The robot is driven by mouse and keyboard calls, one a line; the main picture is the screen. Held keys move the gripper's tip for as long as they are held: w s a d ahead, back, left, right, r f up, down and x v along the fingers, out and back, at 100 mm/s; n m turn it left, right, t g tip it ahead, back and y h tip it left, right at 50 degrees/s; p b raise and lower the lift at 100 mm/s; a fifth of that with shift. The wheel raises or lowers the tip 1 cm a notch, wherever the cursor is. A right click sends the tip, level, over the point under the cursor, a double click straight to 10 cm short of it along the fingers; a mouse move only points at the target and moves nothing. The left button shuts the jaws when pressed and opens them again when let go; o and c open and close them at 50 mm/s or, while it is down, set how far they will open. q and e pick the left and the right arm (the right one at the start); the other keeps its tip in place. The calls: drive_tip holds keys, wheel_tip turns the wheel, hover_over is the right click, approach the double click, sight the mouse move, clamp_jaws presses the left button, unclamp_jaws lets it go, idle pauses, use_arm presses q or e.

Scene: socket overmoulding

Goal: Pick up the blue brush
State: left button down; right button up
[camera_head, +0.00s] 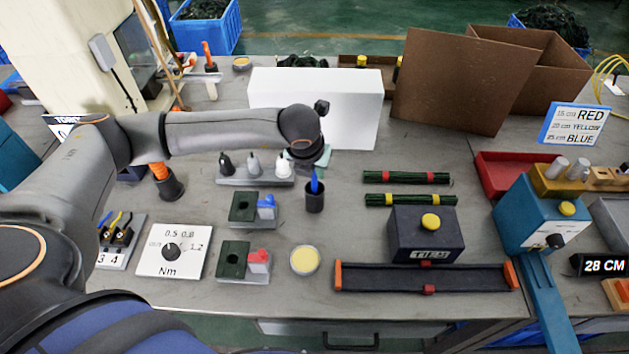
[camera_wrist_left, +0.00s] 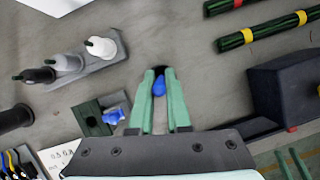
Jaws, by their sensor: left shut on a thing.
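The blue brush (camera_head: 314,183) stands upright in a dark cup (camera_head: 314,201) on the workbench, right of the bottle rack. Only its blue upper end shows above the cup. My left gripper (camera_wrist_left: 160,84) comes down over it, and in the left wrist view the blue end (camera_wrist_left: 159,87) lies between the two green fingers. The fingers are shut on the brush. In the head view my left wrist hides most of the fingers.
A rack with several bottles (camera_head: 254,181) stands just left of the cup. Green fixtures with a blue part (camera_head: 266,207) and a red part (camera_head: 259,261) lie nearby. A yellow-filled round dish (camera_head: 305,261) is in front. A dark block (camera_head: 427,235) stands to the right.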

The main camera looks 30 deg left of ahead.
use_arm(q)
drive_tip(key=shift+r, duration=0.1)
wheel_tip(320, 180, up, 10)
drive_tip(key=shift+f+b, duration=0.1)
drive_tip(key=shift+b, duration=0.4)
use_arm(e)
drive_tip(key=shift+f, duration=0.5)
